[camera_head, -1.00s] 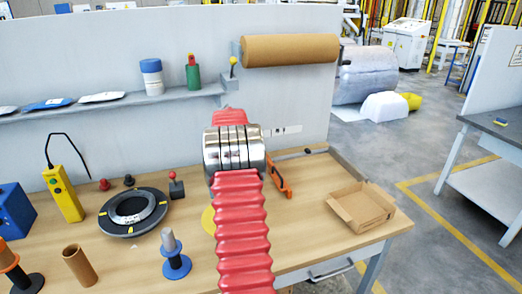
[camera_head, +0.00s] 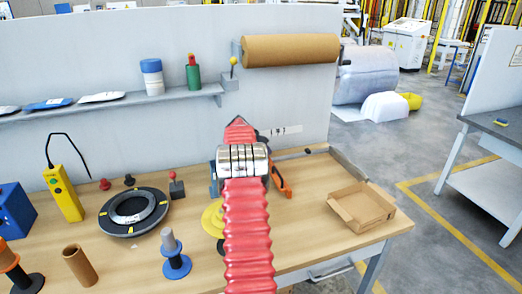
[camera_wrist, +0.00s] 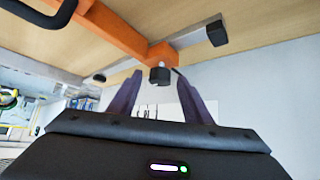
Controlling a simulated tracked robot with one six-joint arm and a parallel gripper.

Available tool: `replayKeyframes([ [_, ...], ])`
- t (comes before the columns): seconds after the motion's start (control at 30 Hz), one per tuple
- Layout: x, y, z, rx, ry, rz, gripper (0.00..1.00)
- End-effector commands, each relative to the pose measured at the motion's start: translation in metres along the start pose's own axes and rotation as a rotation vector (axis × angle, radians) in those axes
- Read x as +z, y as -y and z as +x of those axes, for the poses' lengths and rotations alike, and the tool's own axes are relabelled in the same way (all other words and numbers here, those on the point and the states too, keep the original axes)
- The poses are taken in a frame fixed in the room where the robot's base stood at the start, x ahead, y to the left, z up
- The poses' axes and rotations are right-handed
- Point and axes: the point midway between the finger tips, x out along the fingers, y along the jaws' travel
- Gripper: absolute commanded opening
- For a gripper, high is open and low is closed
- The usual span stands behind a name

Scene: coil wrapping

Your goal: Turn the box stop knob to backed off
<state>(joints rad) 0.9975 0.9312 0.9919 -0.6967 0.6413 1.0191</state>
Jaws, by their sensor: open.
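In the wrist view, a small dark knob (camera_wrist: 160,76) sits at the end of an orange bar (camera_wrist: 118,32). A metal rod with a dark end block (camera_wrist: 216,33) runs off from that end. My gripper (camera_wrist: 157,84) is open, and its two purple fingers stand left and right of the knob in the picture, with gaps showing. Whether they are level with it in depth I cannot tell. In the head view, part of the orange piece (camera_head: 283,186) shows right of my arm. My arm and wrist hide the gripper and knob there.
An open cardboard box (camera_head: 361,206) stands on the table's right side. A dark ring (camera_head: 133,212) and a yellow pendant (camera_head: 63,194) lie to the left. A grey wall with a shelf (camera_head: 105,104) and a brown roll (camera_head: 290,50) stands behind.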

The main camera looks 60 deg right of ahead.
Motion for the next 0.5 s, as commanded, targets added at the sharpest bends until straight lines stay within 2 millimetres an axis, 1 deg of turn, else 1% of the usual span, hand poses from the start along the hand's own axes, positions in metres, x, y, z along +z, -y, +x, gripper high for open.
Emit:
replayKeyframes([
  [0.13,-0.0002,-0.0002,-0.0001,0.000,0.000,0.000,0.45],
  [0.17,-0.0002,-0.0002,-0.0001,0.000,0.000,0.000,0.43],
  [0.5,-0.0002,-0.0003,-0.0002,0.000,0.000,0.001,0.20],
])
